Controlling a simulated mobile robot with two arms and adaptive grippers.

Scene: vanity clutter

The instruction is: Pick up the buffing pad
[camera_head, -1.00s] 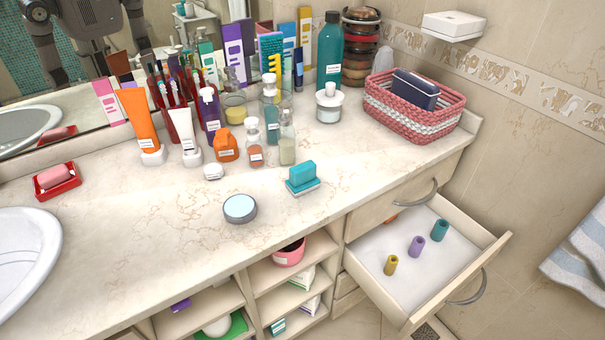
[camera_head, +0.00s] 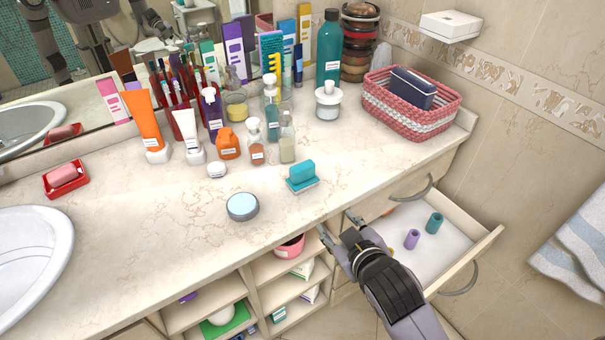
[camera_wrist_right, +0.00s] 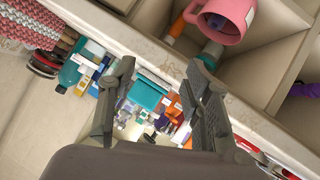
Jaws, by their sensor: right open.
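The likely buffing pad is a teal block (camera_head: 302,172) on a light teal base, on the countertop near its front edge. It also shows in the right wrist view (camera_wrist_right: 147,92), between the fingers in the picture but farther off. My right gripper (camera_head: 338,225) is open and empty, at the counter's front edge, below and to the right of the pad in the head view. It touches nothing that I can make out. Its open fingers also show in the right wrist view (camera_wrist_right: 161,72). My left gripper is not in view, apart from arm reflections in the mirror.
A round tin (camera_head: 242,206) stands left of the pad. Bottles and an orange jar (camera_head: 228,145) stand behind it. A woven basket (camera_head: 414,125) is at the back right. An open drawer (camera_head: 455,255) juts out beside my right arm. A pink mug (camera_wrist_right: 222,20) is in the shelf below.

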